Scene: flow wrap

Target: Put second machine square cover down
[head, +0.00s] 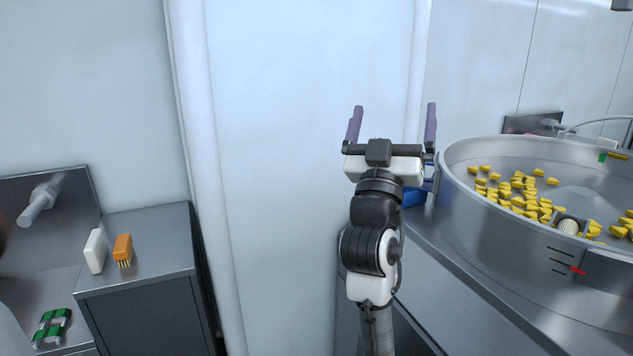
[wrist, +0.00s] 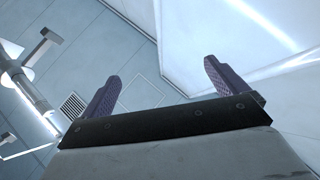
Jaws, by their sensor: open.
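My gripper (head: 392,124) is raised in front of a pale wall panel in the head view, its two purple fingers wide apart with nothing between them. In the wrist view the gripper (wrist: 161,88) is also open and empty, with floor and pale wall beyond it. I cannot make out a square cover for certain in either view. A large round metal bowl (head: 480,225) with yellow pieces (head: 518,190) stands to the right of my gripper, apart from it.
A grey cabinet (head: 150,240) at the left holds a white block (head: 95,251) and an orange brush (head: 123,250). A green and white item (head: 52,327) lies lower left. A blue object (head: 413,197) sits beside the bowl, partly hidden by my arm. A floor grate (wrist: 73,104) shows in the wrist view.

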